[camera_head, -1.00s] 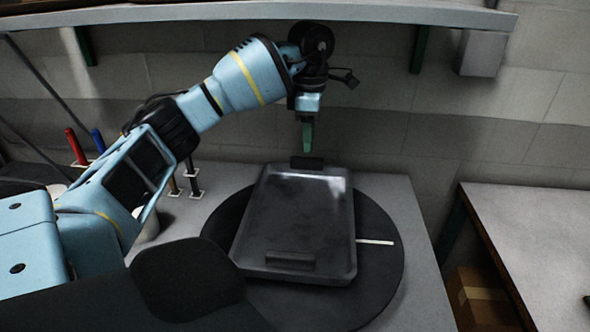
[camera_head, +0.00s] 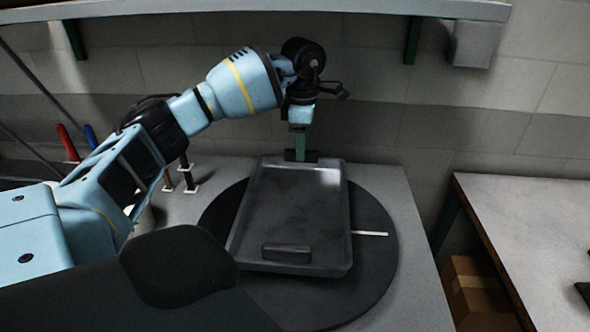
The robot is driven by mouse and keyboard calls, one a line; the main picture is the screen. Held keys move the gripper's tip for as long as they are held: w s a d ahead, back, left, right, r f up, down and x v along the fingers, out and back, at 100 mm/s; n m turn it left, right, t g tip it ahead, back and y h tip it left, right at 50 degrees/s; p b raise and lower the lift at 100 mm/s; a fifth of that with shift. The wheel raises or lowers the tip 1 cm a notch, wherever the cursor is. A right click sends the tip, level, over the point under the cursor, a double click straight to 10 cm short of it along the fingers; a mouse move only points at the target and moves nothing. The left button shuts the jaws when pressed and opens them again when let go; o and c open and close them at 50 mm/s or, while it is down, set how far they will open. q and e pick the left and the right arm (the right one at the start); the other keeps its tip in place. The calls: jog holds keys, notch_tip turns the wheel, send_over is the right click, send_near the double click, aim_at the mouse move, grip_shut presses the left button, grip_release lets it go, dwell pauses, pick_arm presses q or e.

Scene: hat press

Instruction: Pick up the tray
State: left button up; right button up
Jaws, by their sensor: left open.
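The dark grey tray (camera_head: 300,205) lies on a round black disc (camera_head: 374,262) on the grey table. It has a black handle at its near end and another at its far end. My left gripper (camera_head: 300,154) is open and points down at the tray's far handle, which it partly hides. I cannot tell whether the fingers touch the handle. My right gripper is not in view.
A shelf (camera_head: 250,10) runs along the wall above my left arm. Red and blue handled tools (camera_head: 68,143) stand at the left. Another table (camera_head: 530,220) is at the right, with a cardboard box (camera_head: 474,290) below it.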

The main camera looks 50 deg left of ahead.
pick_arm(q)
jog(key=shift+f, duration=1.3)
grip_shut()
